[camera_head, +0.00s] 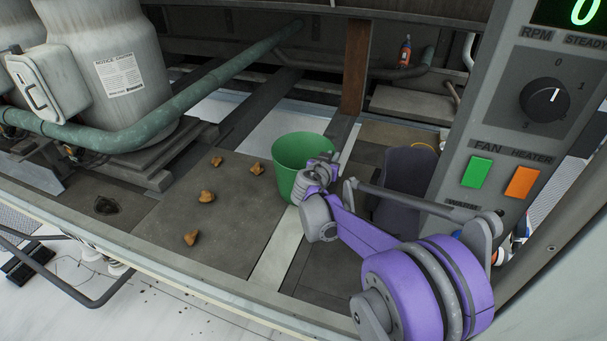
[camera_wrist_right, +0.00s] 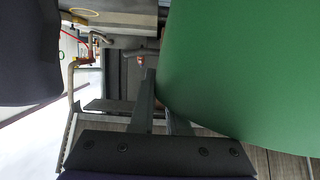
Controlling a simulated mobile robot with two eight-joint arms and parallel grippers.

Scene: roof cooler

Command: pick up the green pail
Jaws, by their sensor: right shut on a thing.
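The green pail (camera_head: 292,160) stands upright near the middle of the head view, beside the grey slab. My right gripper (camera_head: 322,171) is at the right side of its rim and is shut on it. In the right wrist view the pail (camera_wrist_right: 245,70) fills the right side, and the two dark fingers of my right gripper (camera_wrist_right: 160,108) reach to its edge. The pail's base is partly hidden by my gripper and arm; I cannot tell whether it touches the floor. My left gripper is not in view.
Several brown lumps (camera_head: 205,196) lie on the slab left of the pail. A dark rounded object (camera_head: 405,172) stands right of it. A control panel (camera_head: 530,130) is close on the right. A green pipe (camera_head: 190,100) and a grey tank (camera_head: 105,70) are at the left. An orange bottle (camera_head: 405,52) is behind.

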